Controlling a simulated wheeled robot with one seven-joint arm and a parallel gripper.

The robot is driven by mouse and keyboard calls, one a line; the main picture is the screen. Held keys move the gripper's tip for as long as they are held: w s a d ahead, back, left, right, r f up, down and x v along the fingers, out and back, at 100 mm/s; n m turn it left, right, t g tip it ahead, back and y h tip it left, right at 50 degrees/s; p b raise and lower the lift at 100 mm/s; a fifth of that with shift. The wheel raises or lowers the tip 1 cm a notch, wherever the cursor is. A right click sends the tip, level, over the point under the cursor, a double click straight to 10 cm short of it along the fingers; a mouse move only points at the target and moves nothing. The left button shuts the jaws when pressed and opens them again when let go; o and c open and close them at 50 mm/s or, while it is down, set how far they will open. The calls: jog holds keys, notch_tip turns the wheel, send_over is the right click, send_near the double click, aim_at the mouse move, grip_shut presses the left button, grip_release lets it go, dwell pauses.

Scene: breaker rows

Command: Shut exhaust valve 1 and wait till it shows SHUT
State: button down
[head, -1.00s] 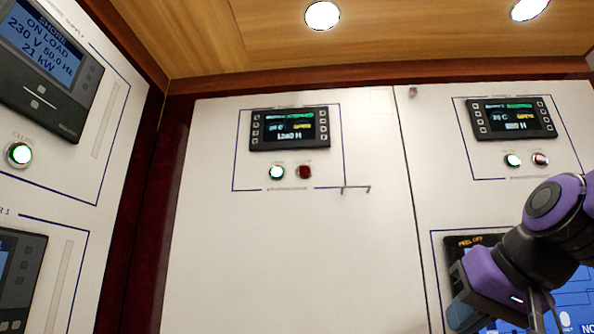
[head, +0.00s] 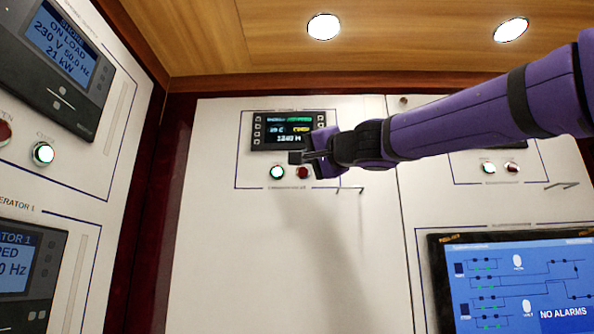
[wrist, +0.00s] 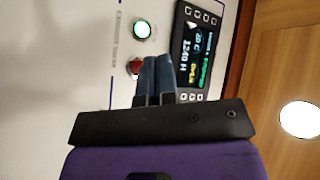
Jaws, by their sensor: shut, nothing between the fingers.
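My gripper (head: 300,157) is shut and empty, up at the middle panel (head: 240,240). Its fingertips lie just above the dark red button (head: 303,172) in the head view. In the wrist view the shut fingers (wrist: 157,65) partly cover the red button (wrist: 134,66); I cannot tell if they touch it. A lit green button (head: 277,172) is left of it, also clear in the wrist view (wrist: 142,28). The display (head: 285,130) above reads 1240 H, with a yellow word like OPEN in the wrist view (wrist: 190,55). Labels are too small to read, including any naming exhaust valve 1.
A small bracket-like handle (head: 350,190) projects right of the buttons. My arm crosses in front of the right panel, whose buttons (head: 489,168) show below it. A blue screen (head: 520,285) reads NO ALARMS. The left wall carries generator displays (head: 65,50).

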aim_at(303, 168)
jog(key=shift+a+r, duration=0.25)
jog(key=shift+r, duration=0.15)
jog(key=shift+w, duration=0.1)
jog(key=shift+w+d, duration=0.15)
jog(key=shift+w, duration=4.2)
jog(key=shift+w, duration=0.15)
jog(key=shift+w, duration=0.25)
jog(key=shift+w, duration=0.45)
jog(key=shift+s, duration=0.15)
jog(key=shift+s+f, duration=0.1)
jog(key=shift+s, duration=0.6)
